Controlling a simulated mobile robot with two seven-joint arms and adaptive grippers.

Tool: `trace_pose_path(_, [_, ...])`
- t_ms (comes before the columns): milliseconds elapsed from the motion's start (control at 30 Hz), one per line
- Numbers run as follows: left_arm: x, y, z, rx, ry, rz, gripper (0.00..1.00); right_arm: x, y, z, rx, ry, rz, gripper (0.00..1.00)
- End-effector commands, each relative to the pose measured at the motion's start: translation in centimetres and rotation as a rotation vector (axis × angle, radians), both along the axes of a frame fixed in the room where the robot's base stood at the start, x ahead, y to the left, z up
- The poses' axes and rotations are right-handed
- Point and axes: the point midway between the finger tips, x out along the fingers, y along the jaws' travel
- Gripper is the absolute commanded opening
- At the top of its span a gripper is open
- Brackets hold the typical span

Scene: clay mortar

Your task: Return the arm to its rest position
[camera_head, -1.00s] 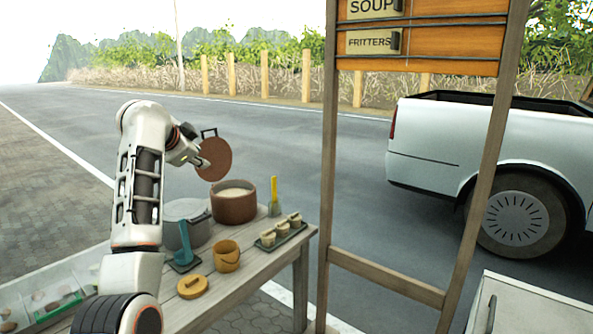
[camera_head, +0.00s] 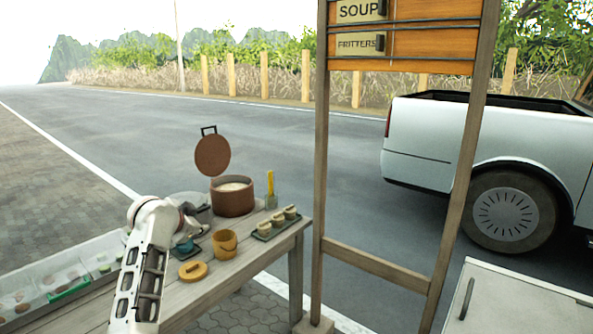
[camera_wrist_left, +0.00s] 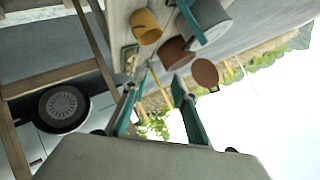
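My left arm (camera_head: 150,255) is folded low at the left of the table in the head view. Its gripper (camera_head: 192,222) is beside the grey pot, partly hidden by the wrist. In the left wrist view the gripper (camera_wrist_left: 153,100) has its two teal fingers spread apart with nothing between them. The brown lid (camera_head: 212,155) stands upright at the back of the brown pot (camera_head: 233,203), clear of the gripper. A pale filling shows in the pot. The lid (camera_wrist_left: 205,73) also shows in the wrist view. My right gripper is not in view.
The wooden table (camera_head: 240,263) holds a yellow mug (camera_head: 225,244), a yellow lid (camera_head: 193,271), a tray of small cups (camera_head: 276,224) and a teal tool partly behind my arm. A wooden sign frame (camera_head: 321,170) stands at the right. A clear-sided case (camera_head: 60,285) lies at left.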

Motion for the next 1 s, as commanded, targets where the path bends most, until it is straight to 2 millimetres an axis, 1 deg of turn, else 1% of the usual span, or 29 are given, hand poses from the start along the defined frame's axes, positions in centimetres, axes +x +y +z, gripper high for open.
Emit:
trace_pose_path(33, [-1.3, 0.3, -3.8, -0.011, 0.014, 0.018, 0.28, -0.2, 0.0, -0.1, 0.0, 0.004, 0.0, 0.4])
trace_pose_path(67, [-1.9, 0.4, -5.5, -0.021, 0.014, 0.029, 0.28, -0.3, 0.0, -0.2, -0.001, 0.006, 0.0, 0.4])
trace_pose_path(100, [-2.9, 0.5, -7.7, -0.032, 0.015, 0.043, 0.28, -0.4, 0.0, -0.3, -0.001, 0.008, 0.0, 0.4])
trace_pose_path(167, [-4.5, 0.5, -10.8, -0.053, 0.014, 0.059, 0.28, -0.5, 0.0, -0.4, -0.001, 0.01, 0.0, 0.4])
trace_pose_path(200, [-5.7, 0.6, -13.0, -0.064, 0.015, 0.07, 0.28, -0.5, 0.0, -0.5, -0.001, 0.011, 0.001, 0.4])
trace_pose_path(267, [-7.7, 0.4, -15.9, -0.084, 0.014, 0.082, 0.28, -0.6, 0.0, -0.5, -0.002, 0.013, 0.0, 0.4])
trace_pose_path(300, [-9.1, 0.3, -17.8, -0.097, 0.015, 0.089, 0.28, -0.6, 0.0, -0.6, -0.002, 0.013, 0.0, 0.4])
trace_pose_path(367, [-11.4, 0.0, -20.5, -0.118, 0.015, 0.096, 0.28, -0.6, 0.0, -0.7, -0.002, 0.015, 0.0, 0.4])
trace_pose_path(400, [-12.9, -0.1, -22.2, -0.132, 0.016, 0.103, 0.28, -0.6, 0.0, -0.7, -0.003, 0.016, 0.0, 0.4])
trace_pose_path(467, [-15.5, -0.6, -24.6, -0.156, 0.018, 0.106, 0.28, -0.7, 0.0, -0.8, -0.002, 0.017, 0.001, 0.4])
trace_pose_path(500, [-17.2, -0.9, -26.0, -0.172, 0.018, 0.108, 0.28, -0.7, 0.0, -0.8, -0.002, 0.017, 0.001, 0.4])
trace_pose_path(567, [-20.0, -1.4, -28.1, -0.198, 0.022, 0.109, 0.28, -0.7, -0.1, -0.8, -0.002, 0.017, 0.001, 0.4])
trace_pose_path(600, [-21.9, -1.9, -29.4, -0.218, 0.024, 0.11, 0.28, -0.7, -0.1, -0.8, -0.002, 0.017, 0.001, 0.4])
trace_pose_path(667, [-24.9, -2.5, -31.1, -0.248, 0.029, 0.109, 0.28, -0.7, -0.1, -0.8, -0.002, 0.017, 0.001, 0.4])
trace_pose_path(700, [-27.0, -3.0, -32.1, -0.27, 0.033, 0.107, 0.28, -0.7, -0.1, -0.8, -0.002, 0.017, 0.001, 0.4])
trace_pose_path(767, [-30.1, -3.8, -33.4, -0.306, 0.039, 0.106, 0.28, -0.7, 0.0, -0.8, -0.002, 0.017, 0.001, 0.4])
trace_pose_path(800, [-32.2, -4.4, -34.2, -0.329, 0.045, 0.103, 0.28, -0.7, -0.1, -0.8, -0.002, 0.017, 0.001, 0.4])
trace_pose_path(867, [-35.2, -5.2, -35.1, -0.367, 0.052, 0.101, 0.28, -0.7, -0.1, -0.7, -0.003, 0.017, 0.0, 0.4])
trace_pose_path(900, [-37.2, -5.8, -35.5, -0.39, 0.058, 0.1, 0.28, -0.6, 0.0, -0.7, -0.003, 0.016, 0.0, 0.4])
trace_pose_path(1000, [-41.2, -7.0, -36.0, -0.447, 0.071, 0.097, 0.28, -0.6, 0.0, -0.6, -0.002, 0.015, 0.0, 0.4])
